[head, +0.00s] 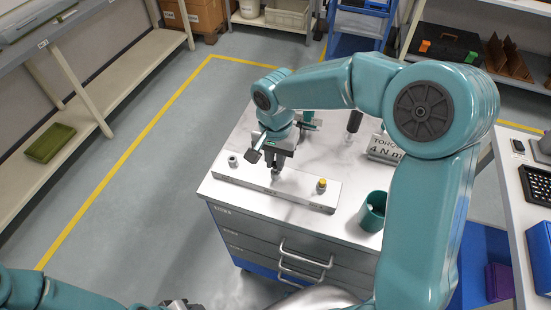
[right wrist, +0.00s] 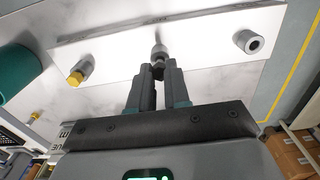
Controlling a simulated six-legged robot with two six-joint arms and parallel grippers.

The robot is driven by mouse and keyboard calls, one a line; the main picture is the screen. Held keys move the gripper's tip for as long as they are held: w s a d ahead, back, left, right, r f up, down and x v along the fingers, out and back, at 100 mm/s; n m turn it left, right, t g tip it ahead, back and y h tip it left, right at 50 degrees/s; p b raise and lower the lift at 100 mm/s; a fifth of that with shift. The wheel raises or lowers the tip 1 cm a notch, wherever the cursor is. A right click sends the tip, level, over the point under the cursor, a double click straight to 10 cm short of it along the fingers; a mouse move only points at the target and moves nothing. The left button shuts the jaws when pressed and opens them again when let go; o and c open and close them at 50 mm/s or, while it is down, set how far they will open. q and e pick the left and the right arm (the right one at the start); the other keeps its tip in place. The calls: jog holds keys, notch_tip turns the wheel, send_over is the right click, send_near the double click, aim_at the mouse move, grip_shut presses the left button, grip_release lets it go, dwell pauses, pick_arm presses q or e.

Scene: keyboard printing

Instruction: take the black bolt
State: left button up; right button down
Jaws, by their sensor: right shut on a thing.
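A long pale block (head: 299,193) lies along the front of the white cabinet top. My right gripper (head: 276,172) points down at the middle of the block. In the right wrist view its fingers (right wrist: 158,78) are shut on a small dark piece, the black bolt (right wrist: 158,70). The bolt is mostly hidden between the fingertips. A silver round fitting (right wrist: 159,52) shows just beyond it, at the block; I cannot tell whether they are joined. My left gripper (head: 182,303) shows only in part at the bottom edge of the head view; its fingers are unclear.
On the block stand a silver hollow fitting (head: 232,160) at the left end and a yellow-topped fitting (head: 321,185) at the right. A green cup (head: 372,211) stands right of the block. A lettered sign (head: 384,150) and a dark upright tool (head: 354,122) are behind.

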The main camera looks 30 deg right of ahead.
aim_at(275, 163)
jog(key=shift+r+p, duration=0.35)
jog(key=shift+r, duration=0.4)
notch_tip(275, 163, up, 4)
jog(key=p, duration=0.3)
jog(key=shift+r, duration=0.1)
jog(key=c, duration=1.7)
grip_release()
grip_shut()
